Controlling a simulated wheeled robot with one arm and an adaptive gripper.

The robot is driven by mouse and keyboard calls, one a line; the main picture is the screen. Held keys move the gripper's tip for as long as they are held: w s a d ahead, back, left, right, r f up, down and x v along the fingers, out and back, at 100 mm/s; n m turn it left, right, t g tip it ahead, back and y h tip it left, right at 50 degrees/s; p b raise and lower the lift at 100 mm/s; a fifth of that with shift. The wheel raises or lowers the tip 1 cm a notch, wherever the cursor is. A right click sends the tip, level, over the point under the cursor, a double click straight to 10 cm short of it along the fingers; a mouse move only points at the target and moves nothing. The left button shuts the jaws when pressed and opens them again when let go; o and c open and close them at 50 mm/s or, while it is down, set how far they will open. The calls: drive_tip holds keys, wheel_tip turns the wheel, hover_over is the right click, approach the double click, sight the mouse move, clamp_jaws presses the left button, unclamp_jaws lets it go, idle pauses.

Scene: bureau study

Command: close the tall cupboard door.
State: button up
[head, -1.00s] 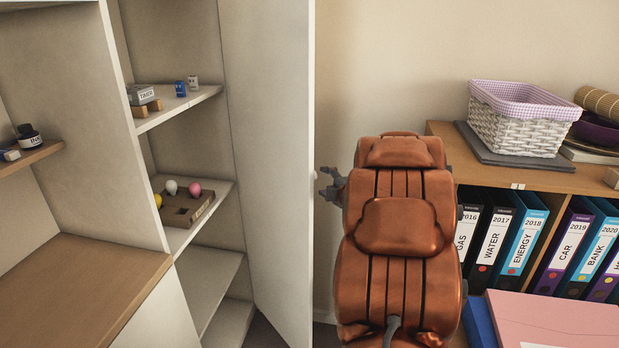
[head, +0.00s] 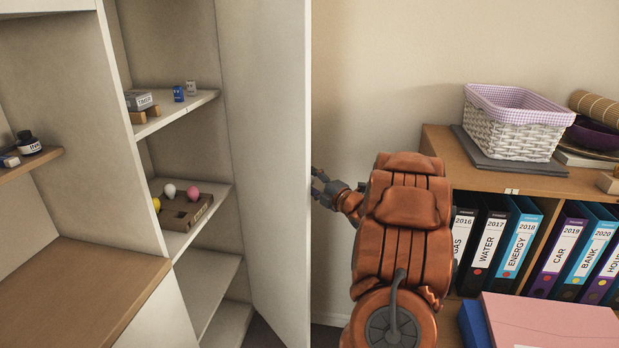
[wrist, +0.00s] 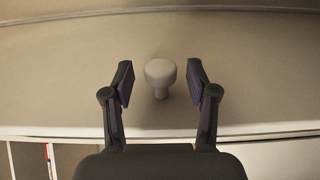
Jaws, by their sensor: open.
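The tall cupboard's door (head: 265,150) stands open, a pale panel to the right of the shelves in the head view. In the wrist view the door face (wrist: 60,85) fills most of the picture, with a round pale knob (wrist: 160,74) on it. My gripper (wrist: 160,84) is open, with one finger on each side of the knob and a gap on both sides. In the head view my gripper (head: 318,186) is at the door's right edge, partly hidden by it. The knob is hidden in that view.
The cupboard shelves (head: 175,112) hold small boxes, figures and a tray (head: 184,212) of coloured bulbs. A wooden desk (head: 80,280) stands at left. A low bookcase (head: 500,185) with binders and a white basket (head: 515,125) stands to the right of my arm.

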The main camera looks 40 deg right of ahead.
drive_tip(key=shift+w+d+f, duration=0.1)
drive_tip(key=shift+w, duration=0.8)
clamp_jaws()
